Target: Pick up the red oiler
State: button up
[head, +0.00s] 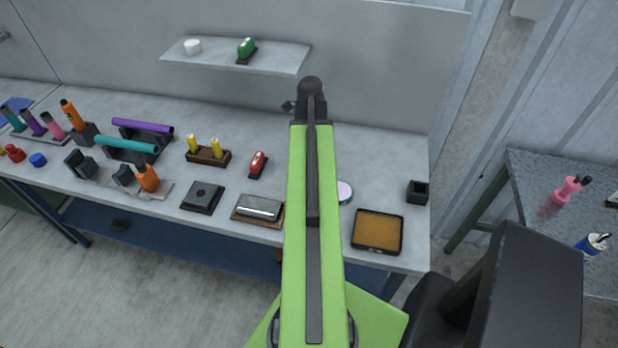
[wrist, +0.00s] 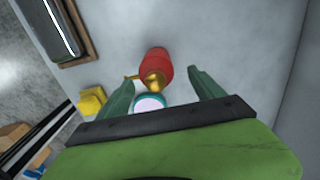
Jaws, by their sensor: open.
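The red oiler (wrist: 157,64), a rounded red body with a brass-coloured spout, shows in the wrist view on the grey bench top. My gripper (wrist: 161,78) is open, with one dark green finger on each side of the oiler's spout end. The oiler's body lies just past and between the fingertips; I cannot tell their height above the bench. I see no contact. In the head view, I cannot make out the oiler or the fingers; my green arm covers the middle of the bench.
A pale round disc (head: 345,191) lies near the oiler. A framed tray with a metal piece (head: 258,208) and an amber square tray (head: 377,231) sit near the front edge. A small red item on a black base (head: 258,164) stands further left. A shelf (head: 280,60) hangs behind.

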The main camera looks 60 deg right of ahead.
jog(key=f+b, duration=0.4)
jog(key=f, duration=0.1)
jog(key=f+b, duration=0.2)
jog(key=shift+w+a+f, duration=0.2)
jog(key=shift+a, duration=0.15)
jog(key=shift+r, duration=0.2)
jog(key=shift+c, duration=0.4)
jog(key=c, duration=1.5)
